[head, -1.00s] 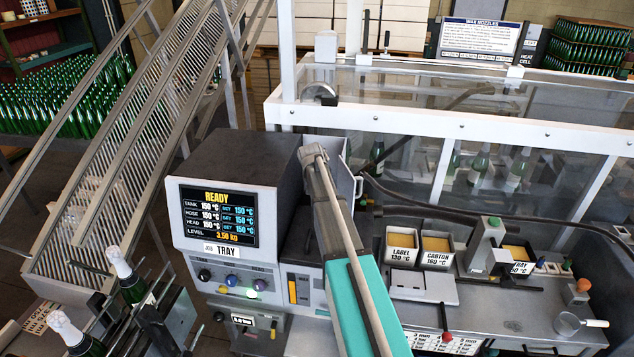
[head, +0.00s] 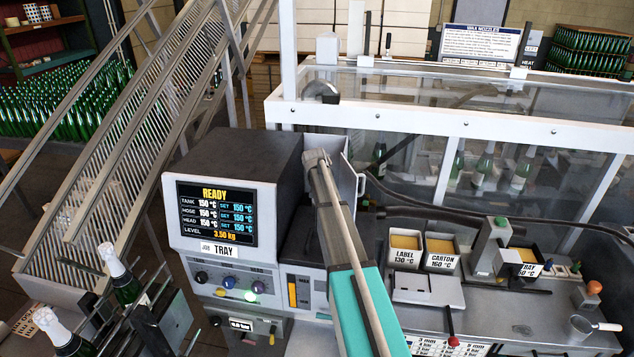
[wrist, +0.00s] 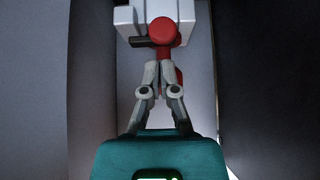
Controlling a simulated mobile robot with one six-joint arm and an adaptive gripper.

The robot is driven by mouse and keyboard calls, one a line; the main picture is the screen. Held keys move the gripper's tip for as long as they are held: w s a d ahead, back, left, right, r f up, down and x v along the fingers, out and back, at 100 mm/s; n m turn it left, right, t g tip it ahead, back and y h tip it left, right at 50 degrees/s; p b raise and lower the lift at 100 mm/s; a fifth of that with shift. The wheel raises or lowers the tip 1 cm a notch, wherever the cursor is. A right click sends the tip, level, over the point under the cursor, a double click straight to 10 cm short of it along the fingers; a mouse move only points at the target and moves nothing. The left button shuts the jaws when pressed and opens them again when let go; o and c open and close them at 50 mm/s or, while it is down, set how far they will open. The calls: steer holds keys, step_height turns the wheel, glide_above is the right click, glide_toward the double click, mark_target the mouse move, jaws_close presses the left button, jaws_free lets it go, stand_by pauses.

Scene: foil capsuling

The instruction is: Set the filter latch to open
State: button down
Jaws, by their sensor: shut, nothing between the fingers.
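In the wrist view my gripper (wrist: 157,66) is shut and empty, its fingertips together. A red lever with a round knob (wrist: 163,30), which looks like the filter latch, is just beyond the fingertips. A red stem shows behind and to the right of the fingers. I cannot tell whether the fingertips touch it or which setting it is in. A white block (wrist: 180,12) and a dark bar (wrist: 140,42) sit beside the knob. In the head view my arm reaches into the gap on the right of the grey machine (head: 245,150), hiding the gripper and latch.
Dark walls (wrist: 95,90) flank the gripper closely in the wrist view. In the head view an open panel with a handle (head: 361,185) stands right of the arm. The machine screen (head: 216,212) reads READY. Wax trays (head: 405,258) sit on the right bench; bottles (head: 118,270) stand at lower left.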

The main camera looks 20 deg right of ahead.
steer(key=shift+b+x, duration=0.9)
steer(key=shift+x, duration=0.65)
steer(key=shift+s+a, duration=0.45)
steer(key=shift+s, duration=0.15)
steer(key=shift+s+a, duration=0.4)
steer(key=shift+s, duration=0.3)
steer(key=shift+a+r, duration=0.1)
